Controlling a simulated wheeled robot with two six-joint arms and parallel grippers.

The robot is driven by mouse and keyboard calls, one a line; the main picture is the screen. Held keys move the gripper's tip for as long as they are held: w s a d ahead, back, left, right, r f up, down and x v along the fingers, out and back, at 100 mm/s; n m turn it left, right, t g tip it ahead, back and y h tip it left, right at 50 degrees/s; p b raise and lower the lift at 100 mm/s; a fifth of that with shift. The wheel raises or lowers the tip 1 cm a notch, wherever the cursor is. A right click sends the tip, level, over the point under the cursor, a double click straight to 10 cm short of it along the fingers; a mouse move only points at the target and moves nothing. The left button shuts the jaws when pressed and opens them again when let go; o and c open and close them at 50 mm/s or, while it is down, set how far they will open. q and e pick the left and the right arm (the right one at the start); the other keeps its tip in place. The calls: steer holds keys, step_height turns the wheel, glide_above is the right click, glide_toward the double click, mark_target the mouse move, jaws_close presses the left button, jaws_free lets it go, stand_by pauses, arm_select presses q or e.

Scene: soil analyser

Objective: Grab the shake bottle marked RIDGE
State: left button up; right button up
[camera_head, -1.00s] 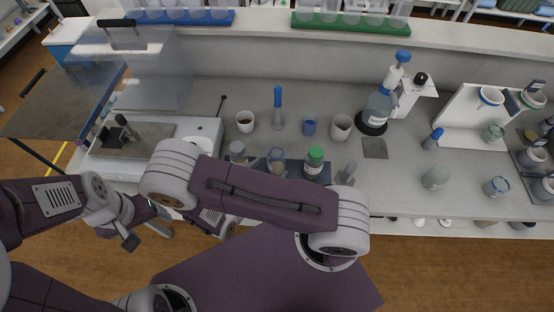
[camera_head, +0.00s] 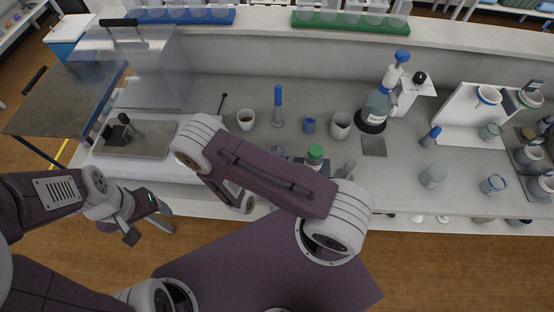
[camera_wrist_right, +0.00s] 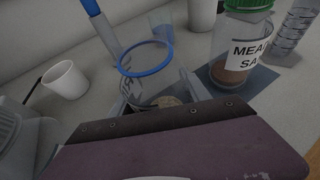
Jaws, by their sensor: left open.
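A clear bottle with a blue rim (camera_wrist_right: 146,60) stands between the two fingers of my right gripper (camera_wrist_right: 158,98) in the right wrist view. Its label is mostly hidden, and I cannot read RIDGE on it. The fingers are beside it; whether they press on it is unclear. A green-capped bottle (camera_wrist_right: 238,50) with brown soil and a label starting "MEA" stands to its right; it also shows in the head view (camera_head: 315,156). My right gripper is hidden behind its own arm in the head view. My left gripper (camera_head: 148,228) is open and empty, off the bench front at the left.
A grey cylinder (camera_head: 350,168) stands right of the green-capped bottle. White cups (camera_head: 341,126) (camera_head: 246,120), a blue-handled tool (camera_head: 278,104) and a small blue cup (camera_head: 309,125) stand behind. A dispenser bottle (camera_head: 377,108) is farther right.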

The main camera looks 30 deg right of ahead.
steer(key=c, duration=0.6)
step_height(320, 180, up, 10)
steer(key=shift+r, duration=0.1)
